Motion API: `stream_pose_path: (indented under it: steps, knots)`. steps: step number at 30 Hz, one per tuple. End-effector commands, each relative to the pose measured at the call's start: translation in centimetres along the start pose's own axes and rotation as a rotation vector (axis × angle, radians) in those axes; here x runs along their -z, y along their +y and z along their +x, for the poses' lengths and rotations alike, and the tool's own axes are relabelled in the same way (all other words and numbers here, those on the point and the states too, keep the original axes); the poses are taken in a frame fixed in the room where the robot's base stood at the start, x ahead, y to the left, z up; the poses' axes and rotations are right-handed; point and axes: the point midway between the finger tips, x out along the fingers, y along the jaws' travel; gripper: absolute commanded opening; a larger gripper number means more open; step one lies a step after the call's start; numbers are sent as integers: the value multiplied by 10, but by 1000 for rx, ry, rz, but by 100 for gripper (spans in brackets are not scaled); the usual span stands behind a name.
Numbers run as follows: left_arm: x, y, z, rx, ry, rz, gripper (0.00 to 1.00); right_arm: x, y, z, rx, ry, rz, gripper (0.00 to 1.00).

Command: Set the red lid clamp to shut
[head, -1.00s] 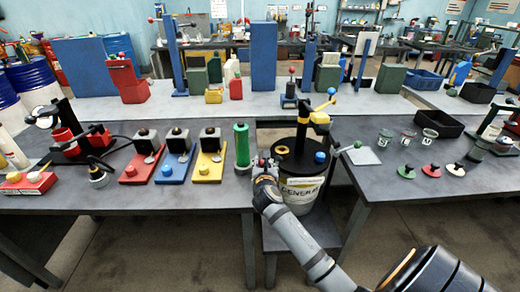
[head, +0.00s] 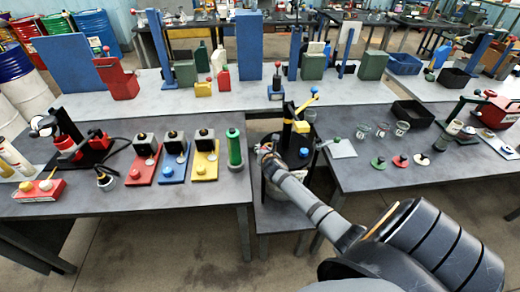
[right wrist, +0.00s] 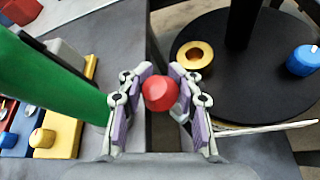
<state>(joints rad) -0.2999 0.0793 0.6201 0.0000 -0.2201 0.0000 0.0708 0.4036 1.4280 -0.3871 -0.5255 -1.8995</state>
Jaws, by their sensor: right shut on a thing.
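The red lid clamp shows as a round red knob (right wrist: 159,94) in the right wrist view, between the two finger pads of my right gripper (right wrist: 160,98). My right gripper (head: 266,149) is shut on it at the left rim of the drum's dark lid (right wrist: 225,80). The lid also carries a brass ring (right wrist: 194,56) and a blue knob (right wrist: 303,59). In the head view, my right arm covers much of the drum and hides the red clamp. My left gripper is not in view.
A green cylinder (head: 234,148) stands close left of the gripper, on the left table's edge (head: 225,196). A yellow-topped post (head: 299,112) rises from the drum. Red, blue and yellow stations (head: 205,160) stand farther left. Small jars (head: 382,130) stand on the right table.

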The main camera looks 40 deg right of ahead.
Motion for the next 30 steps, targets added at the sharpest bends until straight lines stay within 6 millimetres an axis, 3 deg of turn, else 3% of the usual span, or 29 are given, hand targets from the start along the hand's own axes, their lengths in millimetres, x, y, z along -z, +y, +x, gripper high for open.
stream_pose_path:
  steps: [18,19,21,24,30]
  knots:
    - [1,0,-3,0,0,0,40,1,-9,2,16,6,-12,0]
    - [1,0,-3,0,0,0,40,2,-9,2,16,6,-12,32]
    - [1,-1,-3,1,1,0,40,2,-9,2,15,6,-11,41]
    - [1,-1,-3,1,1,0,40,2,-8,2,12,5,-8,55]
    - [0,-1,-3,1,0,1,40,1,-6,2,8,4,-5,56]
